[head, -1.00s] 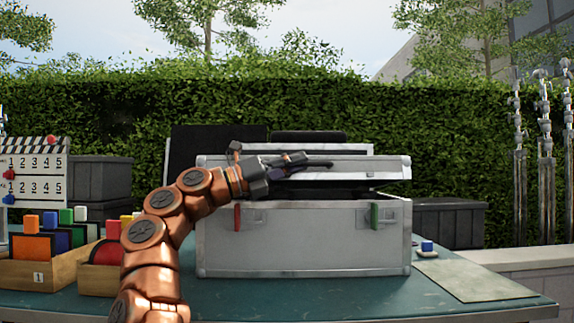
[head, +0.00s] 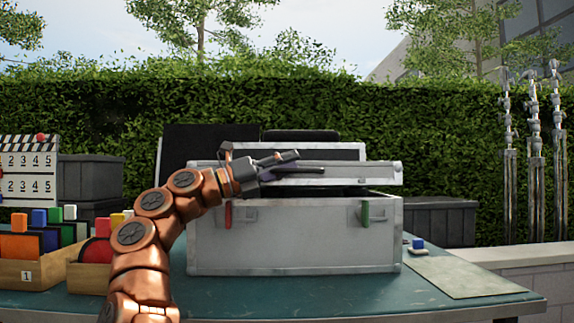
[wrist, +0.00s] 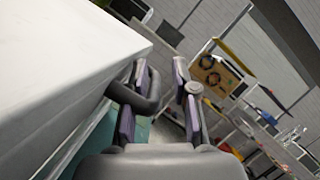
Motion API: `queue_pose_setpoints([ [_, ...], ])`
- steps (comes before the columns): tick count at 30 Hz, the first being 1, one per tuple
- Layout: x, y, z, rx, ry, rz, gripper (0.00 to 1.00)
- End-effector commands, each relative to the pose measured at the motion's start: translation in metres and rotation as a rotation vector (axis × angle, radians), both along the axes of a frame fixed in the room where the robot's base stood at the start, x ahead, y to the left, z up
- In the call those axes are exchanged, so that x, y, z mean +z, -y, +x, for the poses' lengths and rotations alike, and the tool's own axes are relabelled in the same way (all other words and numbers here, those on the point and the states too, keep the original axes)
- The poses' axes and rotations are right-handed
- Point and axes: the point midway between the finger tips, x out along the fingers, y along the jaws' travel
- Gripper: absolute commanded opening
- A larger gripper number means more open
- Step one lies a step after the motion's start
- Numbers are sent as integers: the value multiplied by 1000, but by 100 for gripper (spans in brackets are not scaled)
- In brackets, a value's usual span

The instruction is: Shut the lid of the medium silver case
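The silver case (head: 295,245) stands on the table with a red latch (head: 228,214) at its left front and a green latch (head: 365,213) at its right front. Its lid (head: 345,174) is low but still ajar, with a dark gap above the front rim. My gripper (head: 300,164) lies across the left-middle front of the lid; whether it touches is unclear. A large pale surface (wrist: 65,70), apparently the case, lies close beside the left finger.
Wooden boxes (head: 35,272) with coloured blocks and a clapperboard (head: 28,170) are at the left. A small blue-topped block (head: 418,243) and a flat grey sheet (head: 465,277) lie right of the case. Dark cases (head: 440,222) stand behind. Metal stands (head: 533,150) are far right.

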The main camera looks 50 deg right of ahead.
Motion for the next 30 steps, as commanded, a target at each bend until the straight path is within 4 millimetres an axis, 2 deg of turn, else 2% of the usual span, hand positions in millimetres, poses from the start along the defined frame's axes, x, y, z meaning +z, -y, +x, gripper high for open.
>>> queue_pose_setpoints([
  [8,-3,-12,8,2,-2,-3,25],
  [21,-19,-61,40,5,-2,-6,25],
  [30,-21,-60,39,-1,0,-1,25],
])
